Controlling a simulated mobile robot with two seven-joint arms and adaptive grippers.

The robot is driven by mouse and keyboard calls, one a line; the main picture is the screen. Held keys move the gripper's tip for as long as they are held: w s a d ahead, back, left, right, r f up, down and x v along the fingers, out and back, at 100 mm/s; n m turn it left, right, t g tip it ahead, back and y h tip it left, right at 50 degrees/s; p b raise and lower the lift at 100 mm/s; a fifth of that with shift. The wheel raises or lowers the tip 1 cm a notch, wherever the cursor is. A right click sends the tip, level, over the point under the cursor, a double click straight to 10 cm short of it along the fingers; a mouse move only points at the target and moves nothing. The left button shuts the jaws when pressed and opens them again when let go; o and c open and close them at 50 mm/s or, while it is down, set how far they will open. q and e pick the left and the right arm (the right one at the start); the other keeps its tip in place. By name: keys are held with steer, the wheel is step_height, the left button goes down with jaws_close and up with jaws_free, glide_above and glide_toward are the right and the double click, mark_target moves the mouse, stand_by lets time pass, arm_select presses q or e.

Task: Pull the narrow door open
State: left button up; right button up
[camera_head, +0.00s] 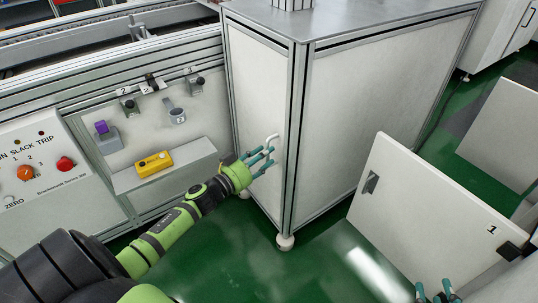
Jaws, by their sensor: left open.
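The narrow door (258,95) is the pale panel on the narrow face of the metal cabinet, and it looks shut in its frame. Its white bar handle (272,138) shows near the door's right side. My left gripper (268,161) is open, with its teal fingers just below and left of the handle and close to the door face. Whether a finger touches the handle or door I cannot tell. My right gripper (436,290) shows only by its fingertips at the bottom right edge; they are apart, and it is far from the narrow door.
A white panel marked 1 (420,210) with a dark handle stands tilted right of the cabinet, near my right gripper. The control bench (70,205) with knobs, hooks and a yellow box (153,164) is at left. Green floor (300,265) is clear before the cabinet.

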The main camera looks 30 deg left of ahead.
arm_select(q)
steer(key=shift+w+d, duration=0.2)
steer(key=shift+w, duration=0.95)
arm_select(e)
steer(key=shift+w+a+r+t+y, duration=0.15)
steer(key=shift+w+a+r+t, duration=0.1)
steer(key=shift+r+t, duration=0.25)
steer(key=shift+w+a+r+t+y, duration=0.1)
steer(key=shift+a+r+t, duration=0.15)
steer(key=shift+r, duration=0.5)
steer(key=shift+w+a+r+t+y, duration=0.2)
steer(key=shift+r+t, duration=0.25)
steer(key=shift+r, duration=0.15)
arm_select(q)
jaws_close()
